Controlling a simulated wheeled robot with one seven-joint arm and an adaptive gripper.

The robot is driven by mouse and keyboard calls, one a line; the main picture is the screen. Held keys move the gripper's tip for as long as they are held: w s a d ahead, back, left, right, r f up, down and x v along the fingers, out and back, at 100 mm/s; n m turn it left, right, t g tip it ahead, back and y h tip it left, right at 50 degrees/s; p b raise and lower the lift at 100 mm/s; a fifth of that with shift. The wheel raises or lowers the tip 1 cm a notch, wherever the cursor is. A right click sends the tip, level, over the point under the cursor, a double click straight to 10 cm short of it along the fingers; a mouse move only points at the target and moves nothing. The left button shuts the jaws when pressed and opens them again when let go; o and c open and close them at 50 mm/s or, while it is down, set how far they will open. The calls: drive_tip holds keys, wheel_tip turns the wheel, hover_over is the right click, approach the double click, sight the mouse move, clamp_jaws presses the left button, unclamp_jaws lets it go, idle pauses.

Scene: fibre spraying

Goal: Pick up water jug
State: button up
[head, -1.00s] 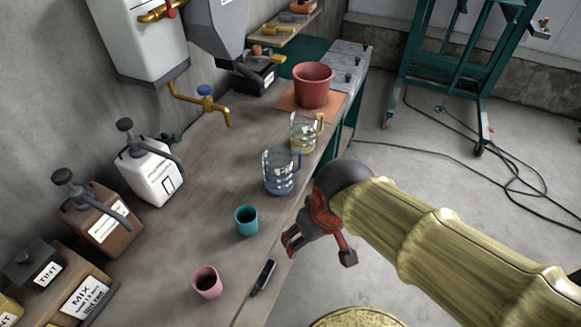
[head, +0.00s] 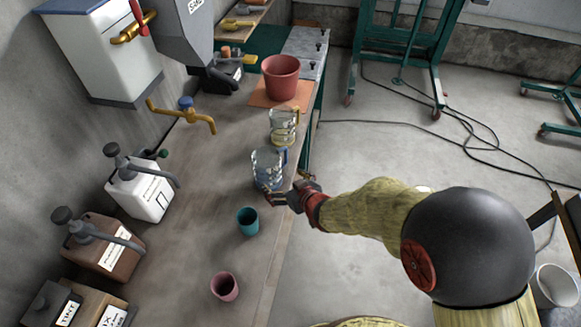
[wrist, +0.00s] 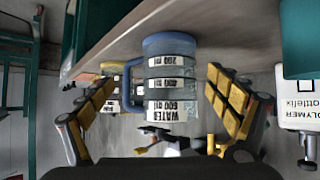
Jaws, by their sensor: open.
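The water jug (head: 268,167) is clear with a blue base and blue handle, and stands upright on the workbench. In the wrist view, which looks upside down, the jug (wrist: 170,75) shows its "WATER" label, with its handle to the left. My gripper (head: 286,190) is at the jug's near right side in the head view, low by the bench edge. In the wrist view my gripper (wrist: 160,95) is open, with one padded finger on each side of the jug and visible gaps between. Part of the jug's lower right is hidden behind the gripper in the head view.
A clear jug with a yellow handle (head: 284,127) stands just behind the water jug. A teal cup (head: 247,221) and a pink cup (head: 224,286) stand nearer. A red bucket (head: 280,78) is farther back. Pump containers line the wall side. The bench between is clear.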

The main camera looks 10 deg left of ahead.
sight(276, 170)
drive_tip(key=shift+w+a+r+t+y, duration=0.2)
drive_tip(key=shift+a+r, duration=0.2)
drive_tip(key=shift+r, duration=0.25)
drive_tip(key=shift+w+a+r+t+y, duration=0.2)
drive_tip(key=shift+a+r, duration=0.2)
drive_tip(key=shift+r, duration=0.2)
drive_tip(key=shift+w+a, duration=0.2)
drive_tip(key=shift+w, duration=0.05)
drive_tip(key=x, duration=0.2)
drive_tip(key=b+x, duration=0.1)
drive_tip(key=x, duration=0.3)
drive_tip(key=shift+a+f+b, duration=0.25)
drive_tip(key=shift+a+b, duration=0.1)
drive_tip(key=shift+a, duration=0.15)
drive_tip(key=shift+w+a, duration=0.1)
drive_tip(key=shift+w, duration=0.1)
drive_tip(key=shift+c, duration=0.2)
drive_tip(key=c, duration=1.3)
